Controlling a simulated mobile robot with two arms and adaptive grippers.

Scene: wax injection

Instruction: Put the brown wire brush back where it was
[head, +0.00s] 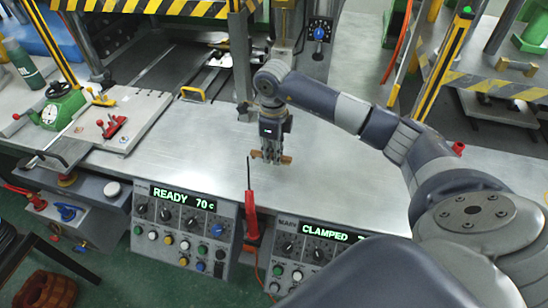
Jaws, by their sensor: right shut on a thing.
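My right gripper (271,154) points down over the bare middle of the metal worktop (340,160). It is shut on the brown wire brush (286,160), whose brown ends stick out on both sides of the fingers. The brush lies roughly crosswise in the grip. Its middle is hidden by the fingers. I cannot tell whether the brush touches the worktop or hangs just above it. My left gripper is not in view.
A red-handled tool (250,212) stands upright at the front edge, close left of the gripper. Control panels reading READY (186,225) and CLAMPED (305,250) sit below. A board with red clamps (112,126) lies at left. Worktop right of the gripper is clear.

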